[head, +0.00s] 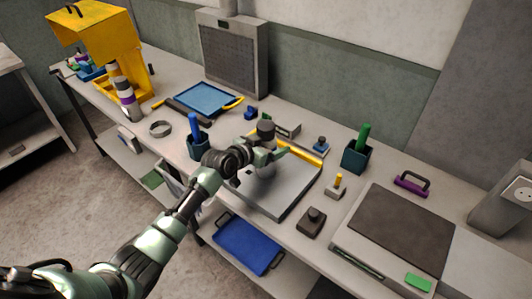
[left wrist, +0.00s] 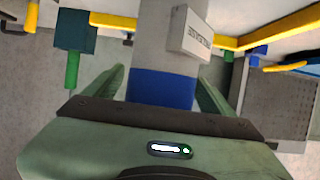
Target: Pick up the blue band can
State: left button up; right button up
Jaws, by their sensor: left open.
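The blue band can (left wrist: 163,88) is a pale grey cylinder with a wide blue band. In the left wrist view, which shows the scene upside down, it stands between my two green fingers. My left gripper (left wrist: 157,88) is open around the can, with a visible gap at each side. In the head view my left gripper (head: 283,150) is over the metal tray on the bench, and it hides most of the can. A grey round top (head: 266,128), likely the can's, shows just above it. My right gripper is not in view.
The metal tray (head: 285,202) has a yellow bar along its back. A teal holder with a blue handle (head: 198,145) stands left, and another with a green handle (head: 355,158) right. A dark knobbed block (head: 311,223) is in front. A large press plate (head: 400,232) fills the right.

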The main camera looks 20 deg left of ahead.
pick_arm(q)
jog(key=shift+w+d+f, duration=0.1)
jog(key=shift+w, duration=0.15)
jog(key=c, duration=1.7)
